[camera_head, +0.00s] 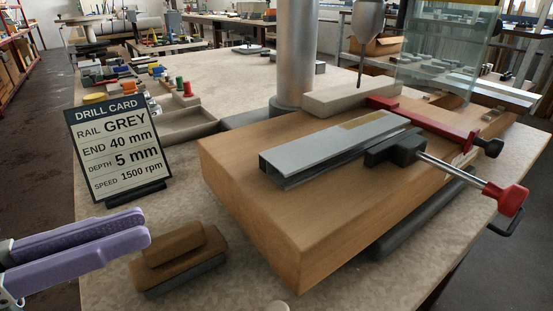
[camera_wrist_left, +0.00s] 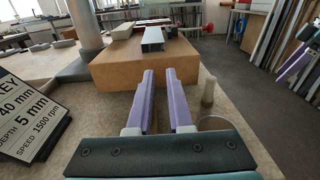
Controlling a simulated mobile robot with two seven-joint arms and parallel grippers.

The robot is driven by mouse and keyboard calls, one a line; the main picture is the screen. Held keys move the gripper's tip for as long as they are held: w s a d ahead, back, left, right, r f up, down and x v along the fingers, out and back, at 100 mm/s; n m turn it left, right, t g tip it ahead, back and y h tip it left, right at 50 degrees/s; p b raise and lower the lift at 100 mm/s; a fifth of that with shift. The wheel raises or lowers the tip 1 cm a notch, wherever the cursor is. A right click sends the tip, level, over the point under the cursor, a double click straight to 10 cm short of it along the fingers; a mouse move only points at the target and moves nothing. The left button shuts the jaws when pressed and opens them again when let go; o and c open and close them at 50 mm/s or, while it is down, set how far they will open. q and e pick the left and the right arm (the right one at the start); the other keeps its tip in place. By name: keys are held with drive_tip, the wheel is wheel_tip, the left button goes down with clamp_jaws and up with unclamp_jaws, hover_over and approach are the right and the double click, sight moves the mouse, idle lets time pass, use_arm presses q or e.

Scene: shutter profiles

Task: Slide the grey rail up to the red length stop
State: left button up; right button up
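The grey rail (camera_head: 325,150) lies on a wooden block (camera_head: 250,180), its near end toward the front left. It also shows in the left wrist view (camera_wrist_left: 153,42), end-on. The red length stop (camera_head: 425,121) crosses the block at the rail's far end; I cannot tell whether they touch. My left gripper (camera_head: 145,228) is open and empty, well left of the block. In the left wrist view its purple fingers (camera_wrist_left: 160,76) stand apart, pointing toward the block. My right gripper (camera_wrist_left: 296,62) shows partly at the right edge of that view; its opening is unclear.
A clamp with black jaw (camera_head: 395,149) and red handle (camera_head: 512,198) stands beside the rail on the right. A pale fence (camera_head: 350,97) lies behind. A brown brush-like block (camera_head: 178,262) and drill card (camera_head: 118,148) stand left. A drill bit (camera_head: 361,70) hangs above.

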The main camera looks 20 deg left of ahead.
sight(273, 166)
use_arm(q)
drive_tip(key=shift+s+a+t, duration=0.1)
drive_tip(key=shift+a+t, duration=0.2)
drive_tip(key=shift+a, duration=0.1)
drive_tip(key=shift+c, duration=0.7)
clamp_jaws()
drive_tip(key=p+x, duration=0.1)
drive_tip(key=x, duration=1.3)
drive_tip(key=shift+a, duration=0.1)
